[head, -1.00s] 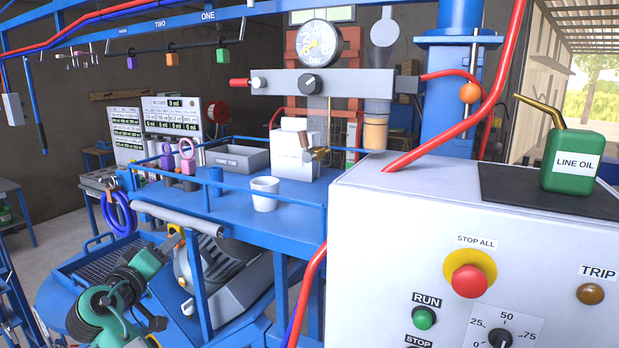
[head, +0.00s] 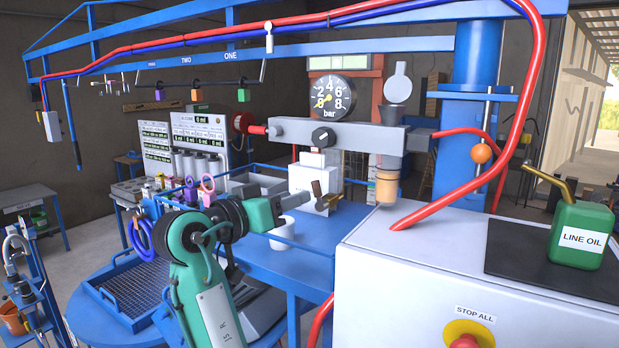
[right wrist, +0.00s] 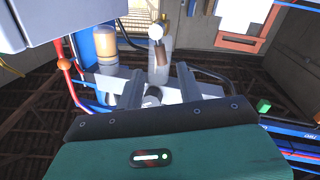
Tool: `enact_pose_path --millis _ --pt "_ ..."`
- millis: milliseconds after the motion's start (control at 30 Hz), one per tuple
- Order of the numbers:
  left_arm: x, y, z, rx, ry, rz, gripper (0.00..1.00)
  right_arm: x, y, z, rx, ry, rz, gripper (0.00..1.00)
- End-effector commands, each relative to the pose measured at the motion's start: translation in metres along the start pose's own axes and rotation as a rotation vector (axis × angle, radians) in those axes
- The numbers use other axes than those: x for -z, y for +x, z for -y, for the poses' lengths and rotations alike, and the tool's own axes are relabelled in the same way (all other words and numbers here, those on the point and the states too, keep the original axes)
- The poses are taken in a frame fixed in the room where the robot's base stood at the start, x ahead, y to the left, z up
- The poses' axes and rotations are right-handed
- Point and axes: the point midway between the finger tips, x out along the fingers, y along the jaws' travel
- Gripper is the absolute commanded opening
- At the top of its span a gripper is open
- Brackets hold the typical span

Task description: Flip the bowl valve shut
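My right gripper (head: 294,199) is reached out over the blue bench, its green and black wrist to the left. In the right wrist view its two grey fingers (right wrist: 160,90) stand apart with nothing gripped. A brass valve with an upright tab-like lever (head: 318,188) sits by the white box (head: 304,184), just right of the fingertips. I cannot tell whether they touch. An amber bowl (head: 387,186) hangs under the right end of the grey manifold (head: 350,137); a grey round-headed paddle (head: 397,85) stands above it. No label marks the bowl valve. My left gripper is not seen.
A white cup (head: 282,235) stands on the blue bench below my right gripper. The white control cabinet (head: 430,270) with a red hose (head: 470,190) and green oil can (head: 580,236) fills the right. The manifold carries a gauge (head: 330,92) and black knob (head: 323,137).

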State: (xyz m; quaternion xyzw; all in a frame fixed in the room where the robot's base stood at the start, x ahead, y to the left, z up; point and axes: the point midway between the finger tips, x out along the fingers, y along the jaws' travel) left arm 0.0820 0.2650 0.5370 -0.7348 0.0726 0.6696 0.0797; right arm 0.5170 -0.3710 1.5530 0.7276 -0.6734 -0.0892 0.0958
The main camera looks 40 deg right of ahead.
Motion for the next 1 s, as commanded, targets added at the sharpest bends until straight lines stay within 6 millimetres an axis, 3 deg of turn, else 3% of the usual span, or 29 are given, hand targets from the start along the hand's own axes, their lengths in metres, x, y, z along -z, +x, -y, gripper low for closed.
enact_pose_path --millis 33,300,733,767,933,1000 --pt "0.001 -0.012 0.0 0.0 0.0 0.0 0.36 0.005 0.011 -0.002 -0.004 -0.002 0.0 0.37" --pt "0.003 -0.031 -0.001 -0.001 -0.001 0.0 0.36 0.002 0.048 -0.001 -0.001 -0.002 -0.001 0.37" --pt "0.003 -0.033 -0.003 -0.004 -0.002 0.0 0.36 -0.001 0.058 0.001 0.001 0.0 0.0 0.37" --pt "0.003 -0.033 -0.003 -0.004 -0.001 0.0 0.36 -0.001 0.058 0.001 0.001 0.0 0.0 0.35" --pt "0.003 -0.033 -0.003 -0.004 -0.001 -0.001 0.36 -0.001 0.058 0.001 0.001 0.0 0.0 0.02" --pt "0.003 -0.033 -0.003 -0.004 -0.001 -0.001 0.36 -0.001 0.058 0.001 0.001 0.0 0.0 0.0"
